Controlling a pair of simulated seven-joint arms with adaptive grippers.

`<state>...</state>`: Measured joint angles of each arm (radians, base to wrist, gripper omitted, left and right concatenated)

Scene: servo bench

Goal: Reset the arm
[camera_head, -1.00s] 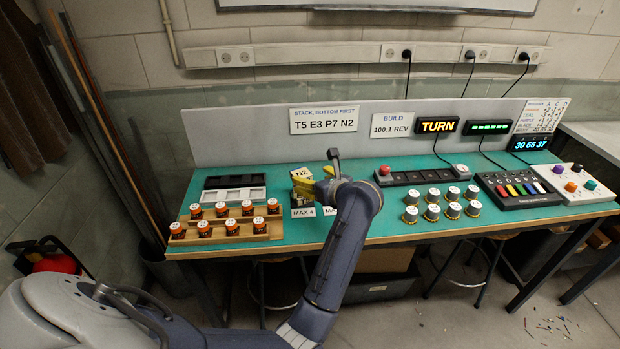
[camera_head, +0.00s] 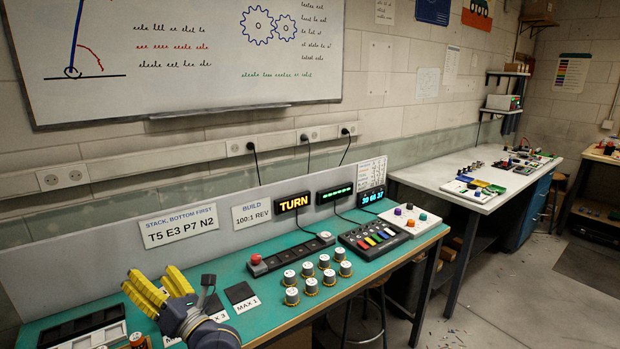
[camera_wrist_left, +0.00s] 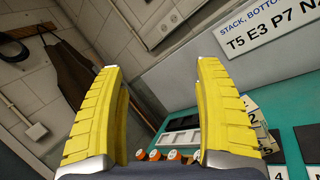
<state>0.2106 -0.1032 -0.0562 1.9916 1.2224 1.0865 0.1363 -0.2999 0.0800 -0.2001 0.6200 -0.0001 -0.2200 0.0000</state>
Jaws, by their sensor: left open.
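My left gripper (camera_head: 160,292) has yellow ridged fingers and is raised over the left part of the teal bench (camera_head: 232,268). In the left wrist view the two fingers (camera_wrist_left: 160,115) stand wide apart with nothing between them. The orange-banded servos (camera_wrist_left: 172,155) show low between the fingers there, beyond the gripper. My right gripper is not in view.
Several silver-topped servos with yellow bases (camera_head: 311,286) stand mid-bench. Behind them are a strip with a red button (camera_head: 255,259), a panel of coloured keys (camera_head: 374,238) and a white knob box (camera_head: 410,219). A lit TURN sign (camera_head: 293,203) stands behind. A second bench (camera_head: 480,198) is at right.

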